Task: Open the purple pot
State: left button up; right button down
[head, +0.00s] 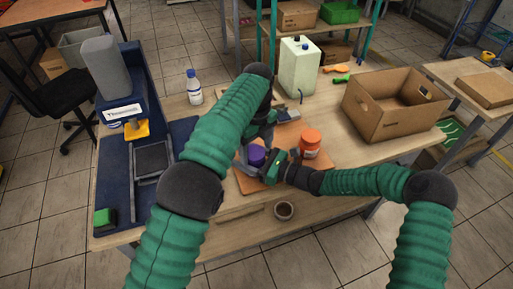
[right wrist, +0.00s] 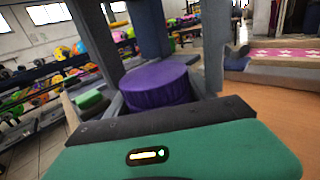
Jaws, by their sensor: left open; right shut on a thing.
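The purple pot (head: 257,155) stands upright on the brown board (head: 246,181) in the middle of the table, partly hidden by my arms. Its purple lid (right wrist: 158,84) is in place in the right wrist view. My right gripper (head: 270,166) reaches in from the right and is shut on the pot. My left gripper (head: 252,147) comes down from above and is open at the pot; its fingertips are mostly hidden in the head view. In the right wrist view, grey-blue upright finger-like parts stand around the lid; whether they touch it is unclear.
An orange jar (head: 310,143) stands just right of the pot. A cardboard box (head: 394,104), a pale canister (head: 299,68) and a white bottle (head: 193,87) stand farther back. A blue machine (head: 122,170) fills the left.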

pick_arm(q)
jog(key=c, duration=1.5)
jog(key=n, duration=0.5)
jog(key=shift+w+d, duration=0.1)
jog(key=shift+w, duration=0.05)
jog(key=n, duration=0.2)
jog(key=shift+n, duration=0.3)
jog(key=n, duration=0.5)
jog(key=shift+w+r+n, duration=0.1)
jog(key=shift+w+n, duration=0.05)
jog(key=shift+n, duration=0.25)
jog(key=o, duration=1.4)
jog(key=shift+c, duration=0.2)
jog(key=shift+o, duration=1)
